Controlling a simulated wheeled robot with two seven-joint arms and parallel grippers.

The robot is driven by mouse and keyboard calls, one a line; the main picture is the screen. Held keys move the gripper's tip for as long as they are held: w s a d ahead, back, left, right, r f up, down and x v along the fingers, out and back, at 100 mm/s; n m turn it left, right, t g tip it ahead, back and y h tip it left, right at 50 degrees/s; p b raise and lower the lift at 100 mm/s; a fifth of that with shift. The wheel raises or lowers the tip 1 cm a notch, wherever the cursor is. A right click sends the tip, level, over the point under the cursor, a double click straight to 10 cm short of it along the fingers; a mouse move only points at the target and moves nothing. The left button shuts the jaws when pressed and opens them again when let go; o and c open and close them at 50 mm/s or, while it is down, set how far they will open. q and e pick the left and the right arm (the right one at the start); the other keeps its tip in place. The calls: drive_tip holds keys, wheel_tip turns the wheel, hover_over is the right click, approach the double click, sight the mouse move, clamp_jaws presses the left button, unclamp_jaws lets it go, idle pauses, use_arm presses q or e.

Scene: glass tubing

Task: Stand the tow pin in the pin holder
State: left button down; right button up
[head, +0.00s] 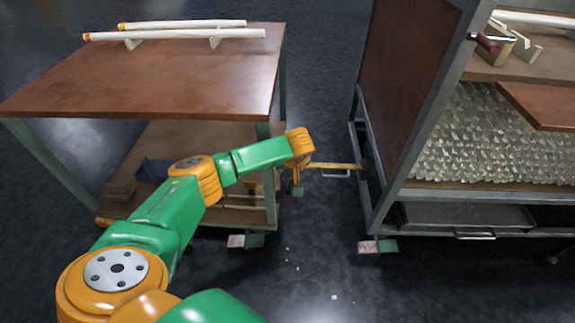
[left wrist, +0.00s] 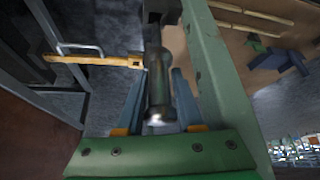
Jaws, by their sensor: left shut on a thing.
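The tow pin (left wrist: 158,95) is a dark grey rod with a shiny rounded end. In the left wrist view it lies between the two fingers of my left gripper (left wrist: 157,100), which is shut on it. In the head view my left gripper (head: 297,178) is low, beside the right front leg of the table; the pin cannot be made out there. A dark block (left wrist: 160,11) shows at the pin's far end; I cannot tell whether it is the pin holder or whether the pin touches it. My right gripper is not in view.
A yellow tow bar (head: 335,166) with a grey loop handle reaches from the right-hand cart (head: 405,120) towards my gripper. The green table leg (left wrist: 212,70) stands close beside the fingers. Glass tubes (head: 175,34) lie on the table (head: 160,80). The floor in front is mostly clear.

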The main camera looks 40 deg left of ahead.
sight(288, 184)
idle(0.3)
use_arm(q)
drive_tip(key=shift+p, duration=0.4)
idle(0.6)
drive_tip(key=shift+p, duration=0.45)
drive_tip(key=shift+f+b, duration=2.4)
drive_tip(key=shift+f, duration=1.3)
drive_tip(key=shift+c, duration=2.3)
unclamp_jaws()
drive_tip(key=shift+r, duration=0.1)
